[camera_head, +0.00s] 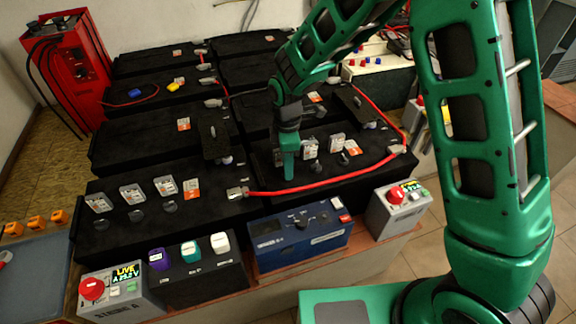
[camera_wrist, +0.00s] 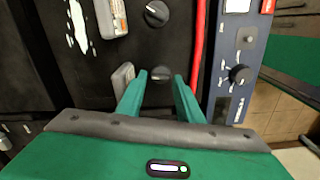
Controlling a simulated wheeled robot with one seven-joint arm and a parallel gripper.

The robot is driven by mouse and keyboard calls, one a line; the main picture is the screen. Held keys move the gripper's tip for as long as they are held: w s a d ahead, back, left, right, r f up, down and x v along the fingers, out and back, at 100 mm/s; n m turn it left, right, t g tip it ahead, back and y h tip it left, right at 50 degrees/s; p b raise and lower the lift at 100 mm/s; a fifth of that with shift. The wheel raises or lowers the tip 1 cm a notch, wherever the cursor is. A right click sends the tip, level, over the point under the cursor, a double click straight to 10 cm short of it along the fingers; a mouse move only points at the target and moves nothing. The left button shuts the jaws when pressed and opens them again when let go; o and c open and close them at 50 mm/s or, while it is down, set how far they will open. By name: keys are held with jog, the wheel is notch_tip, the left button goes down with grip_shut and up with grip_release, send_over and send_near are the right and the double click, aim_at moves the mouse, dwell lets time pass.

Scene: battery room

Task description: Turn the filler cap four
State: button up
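My gripper (camera_head: 288,168) points down at the left part of the front right black battery (camera_head: 262,157). In the wrist view my gripper (camera_wrist: 160,80) has its two green fingers apart. A round black filler cap (camera_wrist: 161,73) shows between the fingertips, with a small gap on each side. I cannot tell how deep the fingers reach around it. Another black cap (camera_wrist: 157,13) with a pale mark sits farther up. In the head view the arm hides the cap below my gripper. No cap number is readable.
A red cable (camera_head: 300,188) runs close in front of my gripper; it also shows in the wrist view (camera_wrist: 197,50). Grey upright tags (camera_head: 310,149) stand beside the caps. A blue box (camera_head: 298,235) and a grey box with a red button (camera_head: 398,208) stand in front.

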jog(key=shift+f, duration=0.45)
jog(key=c, duration=0.8)
jog(key=shift+o, duration=0.2)
